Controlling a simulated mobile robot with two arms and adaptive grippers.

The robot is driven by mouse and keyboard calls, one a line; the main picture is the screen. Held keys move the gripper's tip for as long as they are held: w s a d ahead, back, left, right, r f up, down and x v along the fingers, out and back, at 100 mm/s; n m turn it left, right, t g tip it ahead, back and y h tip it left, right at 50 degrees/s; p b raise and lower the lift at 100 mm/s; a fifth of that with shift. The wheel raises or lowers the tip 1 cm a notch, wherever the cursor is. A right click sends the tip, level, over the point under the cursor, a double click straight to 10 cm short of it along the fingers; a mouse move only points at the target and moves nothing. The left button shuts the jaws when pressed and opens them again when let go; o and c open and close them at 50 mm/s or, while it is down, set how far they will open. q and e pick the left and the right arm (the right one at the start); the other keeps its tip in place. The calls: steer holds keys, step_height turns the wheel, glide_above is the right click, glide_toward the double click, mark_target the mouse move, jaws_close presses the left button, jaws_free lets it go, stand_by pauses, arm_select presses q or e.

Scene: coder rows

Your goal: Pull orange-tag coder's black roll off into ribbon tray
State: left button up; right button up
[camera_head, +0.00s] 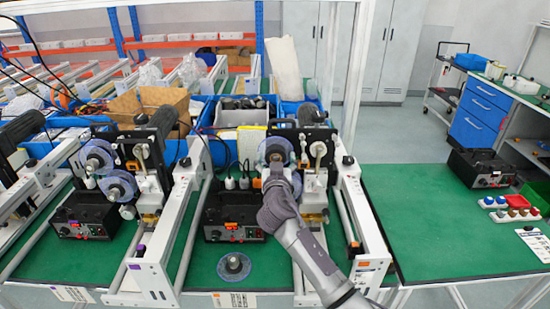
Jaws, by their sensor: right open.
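The orange-tag coder stands in the middle of the green bench, with an orange tag (232,225) on its black control box (236,215). A dark roll (275,147) with a brownish core sits on the coder's upper spindle. My right gripper (277,163) is open, right in front of this roll and overlapping its lower part; I cannot tell whether it touches. I cannot tell which container is the ribbon tray. My left gripper is not in view.
A purple-tag coder (140,180) with two bluish rolls stands to the left. Blue bins (215,150) and a cardboard box (150,105) are behind. White rails (358,220) flank the coder.

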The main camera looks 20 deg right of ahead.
steer(key=c, duration=1)
steer(key=shift+s, duration=0.1)
steer(key=shift+s+a, duration=0.1)
steer(key=shift+p+v, duration=0.4)
steer(key=shift+v, duration=2.15)
